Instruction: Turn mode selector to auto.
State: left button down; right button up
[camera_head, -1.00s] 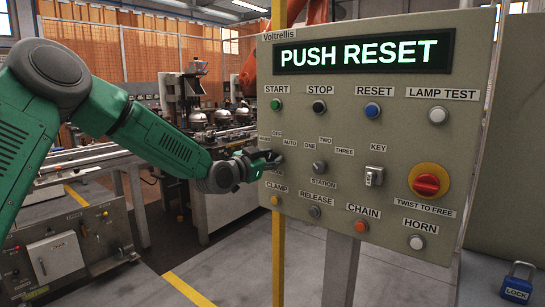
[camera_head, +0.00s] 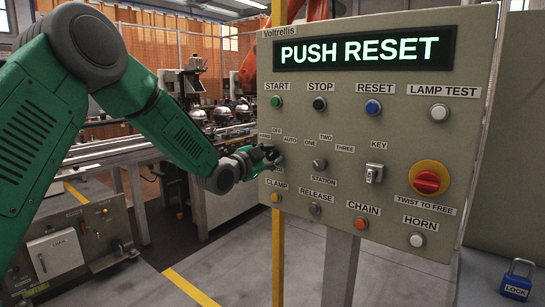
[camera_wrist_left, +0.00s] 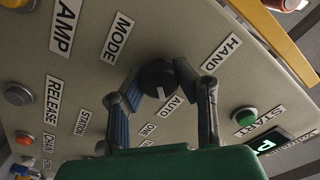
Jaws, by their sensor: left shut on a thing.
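The mode selector (camera_wrist_left: 157,78) is a dark round knob with a white pointer mark, seen in the left wrist view. The mark lies on the side of the knob facing the AUTO label (camera_wrist_left: 172,109). My left gripper (camera_wrist_left: 158,84) is shut on the knob, one finger on each side. The HAND label (camera_wrist_left: 222,53) shows beyond the right finger; the OFF label is hidden there. In the head view my left gripper (camera_head: 272,158) is at the left edge of the control panel (camera_head: 337,185) and covers the knob. My right gripper is not in view.
The station selector (camera_head: 319,164) sits just right of my gripper, with the key switch (camera_head: 374,173) beyond. The clamp button (camera_head: 275,198) is below. A red emergency stop (camera_head: 428,181) is far right. The display (camera_head: 360,50) reads PUSH RESET. A yellow post (camera_head: 278,255) stands by the panel's left edge.

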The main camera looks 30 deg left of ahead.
pick_arm(q)
jog(key=shift+f, duration=0.3)
jog(key=c, duration=1.3)
grip_release()
jog(key=shift+c, duration=0.2)
jog(key=shift+o, duration=0.8)
jog(key=shift+a+r, duration=0.1)
jog(key=s+a, duration=0.1)
jog(key=s, duration=1.1)
